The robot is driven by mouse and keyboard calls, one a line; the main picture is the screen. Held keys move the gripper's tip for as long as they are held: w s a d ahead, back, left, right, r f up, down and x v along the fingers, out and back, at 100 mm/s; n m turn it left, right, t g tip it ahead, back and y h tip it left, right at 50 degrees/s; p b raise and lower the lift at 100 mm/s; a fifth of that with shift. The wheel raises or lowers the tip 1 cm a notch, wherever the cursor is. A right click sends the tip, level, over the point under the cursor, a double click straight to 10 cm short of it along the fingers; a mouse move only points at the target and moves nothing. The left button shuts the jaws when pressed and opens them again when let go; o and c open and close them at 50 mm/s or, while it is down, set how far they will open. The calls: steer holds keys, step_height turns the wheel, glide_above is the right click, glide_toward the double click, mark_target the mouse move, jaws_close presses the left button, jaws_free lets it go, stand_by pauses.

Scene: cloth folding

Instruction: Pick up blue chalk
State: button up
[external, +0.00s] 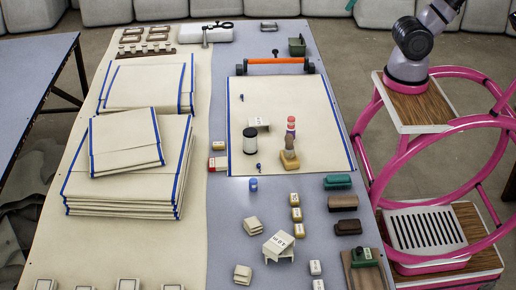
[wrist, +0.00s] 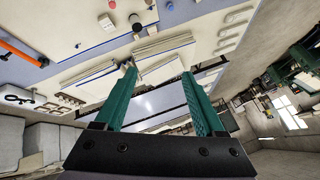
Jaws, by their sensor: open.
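Small blue pieces lie on the table in the external view: a blue cylinder (external: 253,184) just off the near edge of the cream cloth (external: 300,100), a small dark blue piece (external: 258,167) near that edge, and another dark blue piece (external: 241,97) at the cloth's left. I cannot tell which is the blue chalk. My gripper (wrist: 157,72) shows in the wrist view with two green fingers spread apart and nothing between them. It is away from the table; the cloth stacks appear beyond its fingers. The gripper is outside the external view.
Folded cloth stacks (external: 125,190) fill the table's left side. On or around the cloth are a black-and-white spool (external: 250,141), a brown-handled tool (external: 289,155) and an orange-handled bar (external: 275,61). Several small blocks and stamps crowd the front right. My arm (external: 415,45) is at the upper right.

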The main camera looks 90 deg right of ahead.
steer(key=w+a+f+m+g+y, duration=0.35)
steer(key=w+a+f, duration=0.25)
steer(key=w+f, duration=0.5)
steer(key=w+a+f+m+g+y, duration=0.35)
steer(key=w+a+f+y, duration=0.2)
steer(key=w+f, duration=0.55)
steer(key=w+a+f+m+t+y, duration=0.1)
steer(key=w+f+m, duration=0.25)
steer(key=f, duration=0.35)
steer(key=w+a+f+m+t, duration=0.15)
steer(key=w+f, duration=0.25)
steer(key=f, duration=0.4)
steer(key=m+t, duration=0.2)
steer(key=m, duration=0.4)
glide_toward(252, 184)
steer(key=shift+a+y, duration=0.3)
steer(key=shift+a, duration=0.05)
steer(key=shift+a+f, duration=0.1)
steer(key=shift+f, duration=0.2)
steer(key=shift+t, duration=0.35)
steer(key=x, duration=1)
steer(key=shift+w+a+f, duration=0.1)
steer(key=shift+f, duration=0.3)
jaws_close()
